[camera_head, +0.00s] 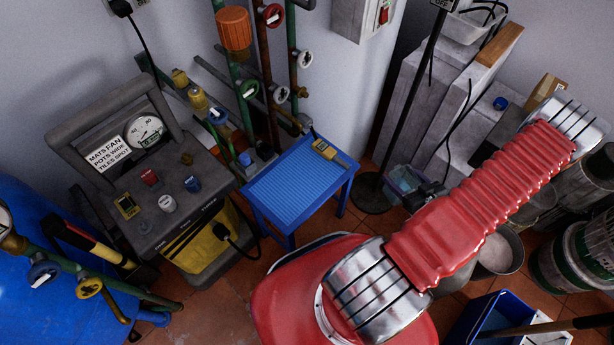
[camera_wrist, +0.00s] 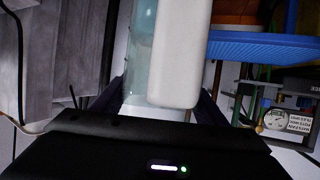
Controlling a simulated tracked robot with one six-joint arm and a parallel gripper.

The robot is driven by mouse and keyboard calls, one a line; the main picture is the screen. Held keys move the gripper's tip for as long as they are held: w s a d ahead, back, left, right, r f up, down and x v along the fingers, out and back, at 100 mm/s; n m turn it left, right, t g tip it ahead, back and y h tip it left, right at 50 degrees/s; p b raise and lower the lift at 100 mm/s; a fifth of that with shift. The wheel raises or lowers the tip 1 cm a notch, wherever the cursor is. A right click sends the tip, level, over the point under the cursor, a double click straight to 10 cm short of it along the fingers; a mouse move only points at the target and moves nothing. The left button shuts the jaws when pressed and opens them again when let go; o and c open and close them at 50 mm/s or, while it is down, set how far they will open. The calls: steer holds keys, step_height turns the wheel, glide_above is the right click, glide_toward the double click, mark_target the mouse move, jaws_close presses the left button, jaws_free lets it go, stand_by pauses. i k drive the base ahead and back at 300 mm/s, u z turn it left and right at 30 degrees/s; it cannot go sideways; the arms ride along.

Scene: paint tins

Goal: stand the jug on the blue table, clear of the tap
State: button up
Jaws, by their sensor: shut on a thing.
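The jug (camera_wrist: 143,60) is pale, translucent and bluish, with a thick white part (camera_wrist: 180,55) in front of it. My gripper (camera_wrist: 160,105) is shut on it, and its far end is cut off by the wrist view's top edge. In the head view the jug (camera_head: 402,179) shows small, right of the blue table and apart from it, with my gripper (camera_head: 428,193) partly hidden by my arm. The blue table (camera_head: 292,190) has a ribbed top, seen also in the wrist view (camera_wrist: 262,47). Several taps and valves, one with a blue handle (camera_head: 217,116), are behind and left of it; I cannot tell which is meant.
A yellow-and-grey tool (camera_head: 329,151) lies at the table's back right; the rest of its top is clear. A dark pole on a round base (camera_head: 371,196) stands between table and jug. A grey panel cart (camera_head: 165,190) is on the left, a blue bin (camera_head: 495,318) at lower right.

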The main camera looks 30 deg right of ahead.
mark_target(304, 198)
steer(key=k, duration=1.15)
steer(key=u, duration=0.6)
steer(key=i, duration=1)
steer(key=z, duration=0.05)
